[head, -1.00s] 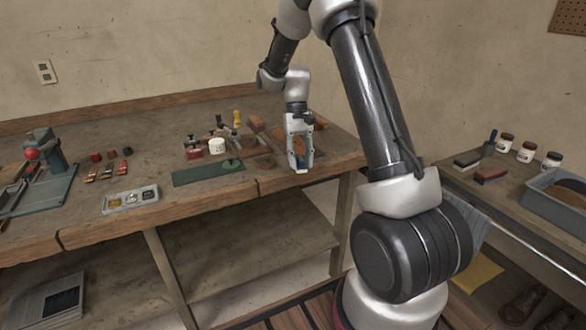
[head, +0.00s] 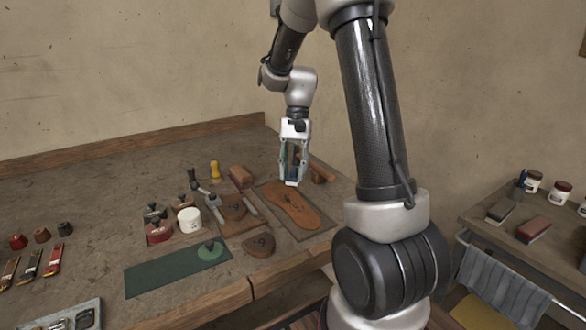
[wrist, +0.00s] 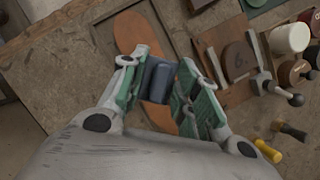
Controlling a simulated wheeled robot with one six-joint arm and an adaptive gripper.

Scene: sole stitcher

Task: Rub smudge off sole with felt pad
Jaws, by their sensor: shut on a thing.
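The tan-brown sole (head: 291,208) lies flat on a dark mat (head: 312,233) near the right end of the bench, with a small dark mark on its upper face. It also shows in the wrist view (wrist: 133,32), partly hidden behind my gripper. My gripper (head: 292,178) points down over the far part of the sole. In the wrist view my gripper (wrist: 158,84) is shut on a dark blue-grey block (wrist: 157,80), which looks like the felt pad. I cannot tell whether the pad touches the sole.
Left of the sole are a clamp fixture with a brown piece (head: 233,208), a loose brown piece (head: 259,245), a white jar (head: 189,220) and a green mat (head: 165,273). A second bench is at right.

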